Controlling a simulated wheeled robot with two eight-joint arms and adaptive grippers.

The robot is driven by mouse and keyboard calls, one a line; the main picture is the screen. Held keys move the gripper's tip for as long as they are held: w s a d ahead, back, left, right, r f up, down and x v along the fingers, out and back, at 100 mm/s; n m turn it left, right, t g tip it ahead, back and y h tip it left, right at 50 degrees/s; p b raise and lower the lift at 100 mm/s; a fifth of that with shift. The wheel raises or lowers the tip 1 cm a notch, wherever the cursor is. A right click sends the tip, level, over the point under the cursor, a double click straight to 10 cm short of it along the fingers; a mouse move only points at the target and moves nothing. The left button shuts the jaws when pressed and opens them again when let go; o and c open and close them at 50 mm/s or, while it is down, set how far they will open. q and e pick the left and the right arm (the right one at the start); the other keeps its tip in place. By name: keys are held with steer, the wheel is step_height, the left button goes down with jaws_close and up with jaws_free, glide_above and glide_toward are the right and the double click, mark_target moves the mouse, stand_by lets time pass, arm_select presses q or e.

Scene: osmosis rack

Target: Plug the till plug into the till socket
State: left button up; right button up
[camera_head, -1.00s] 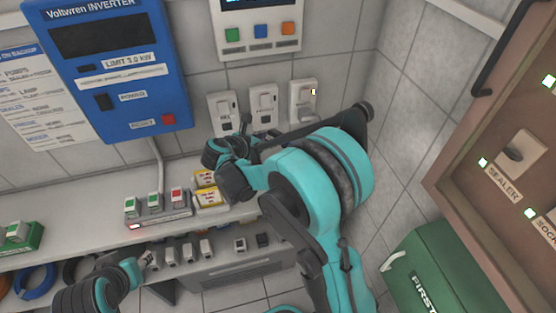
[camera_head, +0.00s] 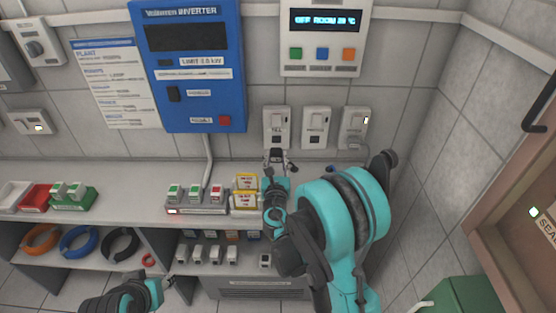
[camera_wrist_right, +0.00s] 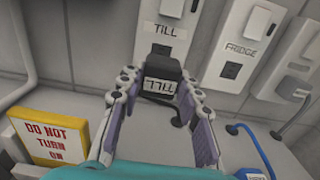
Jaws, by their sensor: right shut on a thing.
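The till plug (camera_wrist_right: 163,82) is a black block with an upside-down TILL label, between the fingertips of my right gripper (camera_wrist_right: 161,92) in the right wrist view. The till socket (camera_wrist_right: 169,28) is a white wall plate marked TILL, directly behind and above the plug. The plug's top overlaps the lower plate, and I cannot tell whether they touch. In the head view the till socket (camera_head: 277,122) is the leftmost of three wall sockets; my right gripper (camera_head: 277,163) is just below it. My left gripper (camera_head: 166,284) is low at left, too small to read.
The fridge socket (camera_wrist_right: 239,48) is just right of the till socket. A third socket (camera_head: 354,125) has a plug in it. Yellow DO NOT TURN ON signs (camera_head: 246,191) stand on the shelf left of my right gripper. A blue cable (camera_wrist_right: 250,145) lies right.

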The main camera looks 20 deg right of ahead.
mark_target(277, 139)
steer(key=shift+p+x, duration=0.65)
steer(key=shift+x, duration=2.25)
steer(key=shift+f, duration=0.1)
steer(key=shift+b, duration=0.6)
steer(key=shift+w+d, duration=0.2)
steer(key=shift+w, duration=0.25)
steer(key=o, duration=1.2)
steer(key=shift+c, duration=0.2)
